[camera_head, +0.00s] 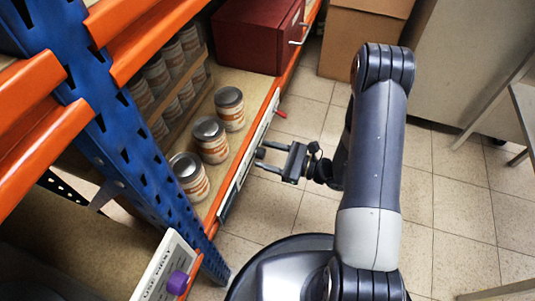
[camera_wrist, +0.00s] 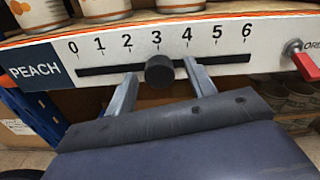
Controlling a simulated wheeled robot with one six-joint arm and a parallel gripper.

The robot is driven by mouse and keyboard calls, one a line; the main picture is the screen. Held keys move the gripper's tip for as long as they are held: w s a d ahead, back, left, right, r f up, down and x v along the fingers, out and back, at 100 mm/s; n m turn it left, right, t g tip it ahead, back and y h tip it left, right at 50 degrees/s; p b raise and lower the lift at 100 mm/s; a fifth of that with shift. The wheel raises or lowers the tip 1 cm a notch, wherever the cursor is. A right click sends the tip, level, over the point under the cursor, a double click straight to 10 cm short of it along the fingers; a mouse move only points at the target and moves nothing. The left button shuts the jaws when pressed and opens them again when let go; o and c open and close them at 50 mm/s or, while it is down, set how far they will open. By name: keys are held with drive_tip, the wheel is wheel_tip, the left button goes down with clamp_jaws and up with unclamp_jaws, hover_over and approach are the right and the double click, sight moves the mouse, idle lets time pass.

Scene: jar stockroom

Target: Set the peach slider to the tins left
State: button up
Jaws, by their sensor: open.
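The PEACH slider has a dark round knob (camera_wrist: 160,72) on a black slot in a white strip (camera_wrist: 110,50) numbered 0 to 6. The knob sits at about 3. My gripper (camera_wrist: 161,68) is open, with one finger on each side of the knob; contact is not clear. In the head view my gripper (camera_head: 270,155) is at the shelf's front edge. Three tins with orange-and-white labels stand in a row behind the strip: a near tin (camera_head: 190,178), a middle tin (camera_head: 211,141) and a far tin (camera_head: 229,108). Their lower parts show in the wrist view.
A rack (camera_head: 178,92) behind the row holds several similar tins. A red lever (camera_wrist: 305,66) sits right of the scale. A dark red box (camera_head: 257,35) stands farther along the shelf. A blue upright (camera_head: 120,140) and a sign with a purple knob (camera_head: 178,283) are at left.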

drive_tip(key=p+v, duration=0.2)
drive_tip(key=v, duration=0.8)
drive_tip(key=shift+d, duration=0.25)
drive_tip(key=b+x, duration=0.2)
drive_tip(key=x, duration=0.8)
drive_tip(key=shift+w+a, duration=0.25)
drive_tip(key=shift+w, duration=0.3)
drive_tip(key=shift+s, duration=0.15)
